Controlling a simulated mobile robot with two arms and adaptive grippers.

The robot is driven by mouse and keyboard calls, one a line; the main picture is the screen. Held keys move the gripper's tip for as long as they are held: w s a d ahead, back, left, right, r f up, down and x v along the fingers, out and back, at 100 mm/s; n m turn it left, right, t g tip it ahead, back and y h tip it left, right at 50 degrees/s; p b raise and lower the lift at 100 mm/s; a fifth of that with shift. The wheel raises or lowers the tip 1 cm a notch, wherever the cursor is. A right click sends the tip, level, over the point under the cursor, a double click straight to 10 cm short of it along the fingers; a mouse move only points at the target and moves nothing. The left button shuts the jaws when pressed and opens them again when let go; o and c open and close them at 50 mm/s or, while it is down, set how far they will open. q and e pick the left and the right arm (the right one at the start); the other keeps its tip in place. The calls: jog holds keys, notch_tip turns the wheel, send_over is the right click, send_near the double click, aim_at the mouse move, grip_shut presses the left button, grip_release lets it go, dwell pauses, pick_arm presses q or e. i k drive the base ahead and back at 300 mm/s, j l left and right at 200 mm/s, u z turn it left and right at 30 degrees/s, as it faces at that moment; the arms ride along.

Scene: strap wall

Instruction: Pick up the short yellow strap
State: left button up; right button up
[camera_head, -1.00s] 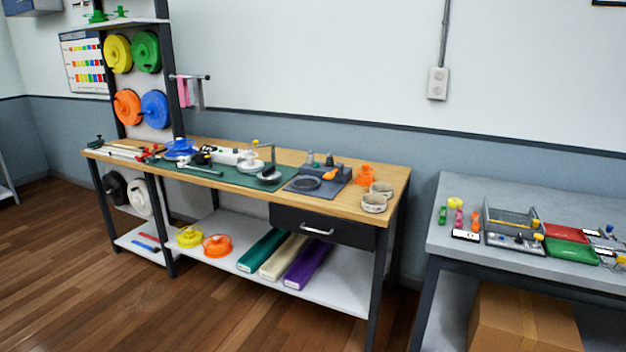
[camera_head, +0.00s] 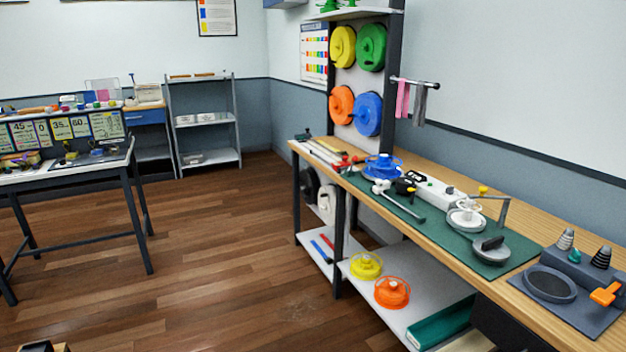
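I cannot make out a short yellow strap for certain. A table (camera_head: 60,178) at the left has several number cards (camera_head: 60,130) and small coloured items (camera_head: 20,160) in front of them, some yellowish, too small to identify. A yellow spool (camera_head: 343,47) hangs on the rack of the wooden bench. Another yellow spool (camera_head: 366,266) lies on that bench's lower shelf. Neither of my grippers shows clearly.
The wooden bench (camera_head: 470,188) runs along the right, with a green mat and tools on it. A grey shelf unit (camera_head: 205,122) stands at the back. The wooden floor (camera_head: 210,265) between table and bench is open. A dark object (camera_head: 45,347) is cut off at bottom left.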

aim_at(343, 153)
jog(key=i+j+u, duration=0.15)
jog(key=i, duration=0.4)
jog(key=i+j+u, duration=0.15)
jog(key=i, duration=0.45)
jog(key=i+j+z, duration=0.4)
jog(key=i+j, duration=0.15)
jog(key=i+j+z, duration=0.2)
jog(key=j, duration=0.3)
jog(key=i+j+z, duration=0.2)
jog(key=i+j, duration=0.1)
jog(key=j, duration=0.1)
